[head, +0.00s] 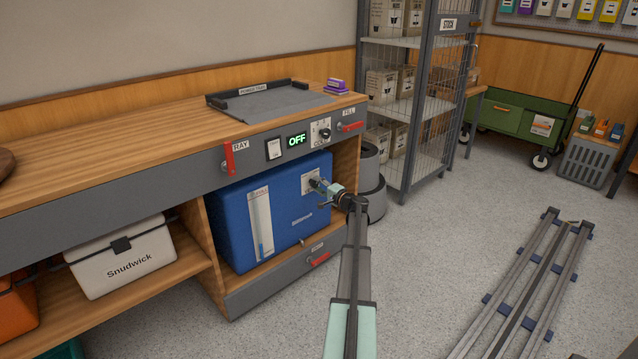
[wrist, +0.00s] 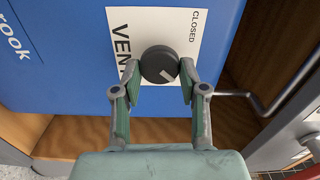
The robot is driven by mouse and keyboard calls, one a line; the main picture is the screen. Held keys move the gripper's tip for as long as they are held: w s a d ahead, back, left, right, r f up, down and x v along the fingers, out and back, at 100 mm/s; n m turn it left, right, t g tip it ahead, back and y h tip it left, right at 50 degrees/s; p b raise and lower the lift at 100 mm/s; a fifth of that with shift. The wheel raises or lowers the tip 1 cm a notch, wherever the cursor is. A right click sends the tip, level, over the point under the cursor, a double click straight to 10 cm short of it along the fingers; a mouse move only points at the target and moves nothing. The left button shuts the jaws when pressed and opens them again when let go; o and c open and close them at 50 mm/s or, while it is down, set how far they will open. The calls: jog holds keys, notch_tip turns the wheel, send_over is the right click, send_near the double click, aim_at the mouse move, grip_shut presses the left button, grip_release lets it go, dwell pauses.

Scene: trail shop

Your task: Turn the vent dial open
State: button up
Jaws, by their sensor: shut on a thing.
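The vent dial (wrist: 158,62) is a dark round knob on a white label plate (wrist: 190,30) on the front of a blue box (head: 235,222). The plate reads "CLOSED" and part of "VENT", turned sideways in the wrist view. A pale pointer line on the dial points to the lower right there. My gripper (wrist: 160,76) has one finger on each side of the dial and is shut on it. In the head view my gripper (head: 321,187) reaches the box's right front and covers most of the dial. The rest of the label is hidden.
The box sits in a bay under a wooden counter (head: 130,105), above a drawer with a red handle (head: 319,260). A bent metal bar (wrist: 262,104) is close right of my gripper. A panel display (head: 297,140) reads "OFF".

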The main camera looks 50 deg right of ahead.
jog(key=shift+w+m, duration=0.15)
jog(key=shift+m, duration=0.35)
jog(key=o, duration=1.1)
jog(key=s, duration=0.4)
jog(key=s+a, duration=0.1)
jog(key=s, duration=0.3)
jog(key=s+a, duration=0.1)
jog(key=s, duration=0.3)
jog(key=shift+a, duration=0.15)
jog(key=shift+w, duration=0.1)
